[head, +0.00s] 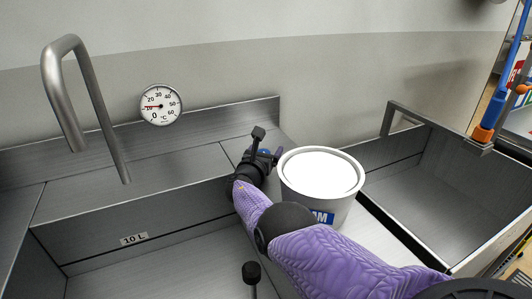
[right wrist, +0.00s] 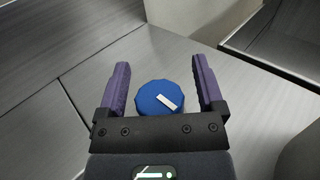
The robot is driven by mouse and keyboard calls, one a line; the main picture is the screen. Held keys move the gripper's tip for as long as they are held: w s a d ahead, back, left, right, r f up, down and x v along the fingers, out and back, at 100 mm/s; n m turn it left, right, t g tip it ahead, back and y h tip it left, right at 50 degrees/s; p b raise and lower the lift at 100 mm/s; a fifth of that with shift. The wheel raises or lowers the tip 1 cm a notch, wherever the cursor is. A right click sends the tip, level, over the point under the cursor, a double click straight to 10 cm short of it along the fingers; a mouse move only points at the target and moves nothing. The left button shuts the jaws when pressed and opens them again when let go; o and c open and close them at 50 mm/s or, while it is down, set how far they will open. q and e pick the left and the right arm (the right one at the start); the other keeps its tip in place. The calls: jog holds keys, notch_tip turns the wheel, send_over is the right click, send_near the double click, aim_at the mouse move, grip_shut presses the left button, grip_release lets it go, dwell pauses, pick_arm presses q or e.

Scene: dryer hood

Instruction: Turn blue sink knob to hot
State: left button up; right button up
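The blue knob (right wrist: 153,94) is round with a white bar mark and sits on the steel sink top. In the right wrist view it lies between the two purple fingers of my right gripper (right wrist: 161,64), which are open with a gap on each side of it. The white mark slants from upper left to lower right. In the head view my right gripper (head: 264,150) is at the sink's back ledge and hides most of the knob. A round dial thermometer (head: 161,104) on the wall has a red needle near 10. My left gripper's fingers are not visible.
A white bucket (head: 340,206) with a white top stands close to the right of my right gripper. A bent steel faucet (head: 72,62) rises at the left.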

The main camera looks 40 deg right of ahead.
jog(key=shift+f, duration=0.35)
grip_shut()
jog(key=n+t+p, duration=0.1)
jog(key=r+t+y+p, duration=0.1)
jog(key=shift+a+n+p, duration=0.15)
jog(key=shift+n+p, duration=0.15)
jog(key=shift+n, duration=0.1)
jog(key=shift+w+f+n+t+y, duration=0.15)
jog(key=shift+n+t+y, duration=0.35)
jog(key=shift+t+y, duration=0.25)
jog(key=shift+a+f+t+p, duration=0.1)
jog(key=shift+f+t+p, duration=0.05)
jog(key=shift+t+p, duration=0.15)
jog(key=shift+f, duration=0.1)
jog(key=shift+c, duration=1.2)
grip_release()
jog(key=shift+o, duration=1.3)
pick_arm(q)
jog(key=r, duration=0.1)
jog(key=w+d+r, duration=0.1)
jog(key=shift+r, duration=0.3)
